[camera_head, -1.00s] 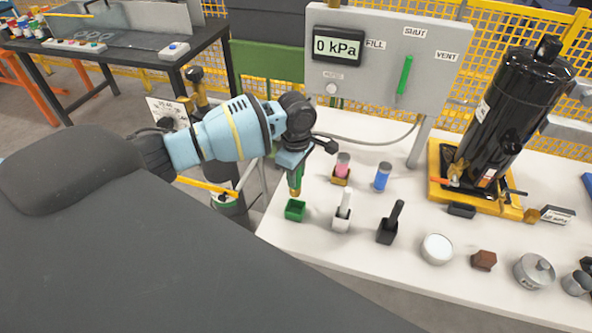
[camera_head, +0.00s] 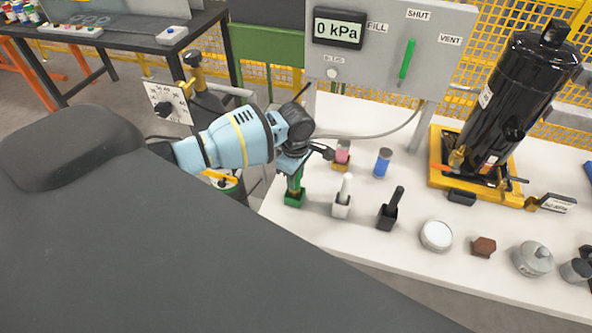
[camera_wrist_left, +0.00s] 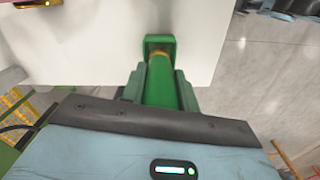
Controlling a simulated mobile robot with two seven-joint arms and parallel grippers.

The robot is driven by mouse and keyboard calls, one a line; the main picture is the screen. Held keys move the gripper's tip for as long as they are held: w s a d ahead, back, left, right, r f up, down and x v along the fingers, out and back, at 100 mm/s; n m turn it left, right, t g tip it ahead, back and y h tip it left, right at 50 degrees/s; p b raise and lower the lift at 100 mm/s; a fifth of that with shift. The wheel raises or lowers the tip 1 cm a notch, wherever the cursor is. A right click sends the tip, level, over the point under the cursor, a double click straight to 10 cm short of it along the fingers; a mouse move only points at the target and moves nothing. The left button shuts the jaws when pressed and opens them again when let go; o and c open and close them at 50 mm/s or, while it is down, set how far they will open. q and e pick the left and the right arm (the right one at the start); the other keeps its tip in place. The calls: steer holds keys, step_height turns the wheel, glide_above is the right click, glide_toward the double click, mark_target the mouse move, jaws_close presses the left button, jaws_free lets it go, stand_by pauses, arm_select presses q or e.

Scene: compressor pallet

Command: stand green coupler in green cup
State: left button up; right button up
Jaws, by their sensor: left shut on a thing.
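The green cup (camera_head: 294,200) stands near the left edge of the white table in the head view. My left gripper (camera_head: 295,180) is directly above it, pointing down, shut on the green coupler. In the left wrist view the green coupler (camera_wrist_left: 160,88) lies between the two green fingers (camera_wrist_left: 160,95), with a brass band near its far end. That end meets the green cup (camera_wrist_left: 159,43), whose square rim shows around it. It looks at or inside the mouth; how deep it sits is hidden. My right gripper is not in view.
A white cup with a white piece (camera_head: 342,203) and a black cup with a black piece (camera_head: 390,214) stand to the right. Pink (camera_head: 342,152) and blue (camera_head: 382,162) pieces stand behind. A black compressor (camera_head: 510,105) is on a yellow pallet (camera_head: 440,172). The table's left edge is close.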

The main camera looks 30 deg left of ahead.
arm_select(q)
steer(key=shift+f, duration=0.9)
steer(key=shift+f, duration=0.6)
steer(key=o, duration=1.2)
step_height(320, 180, up, 8)
steer(key=shift+f, duration=0.1)
steer(key=shift+d, duration=0.1)
stand_by(0.4)
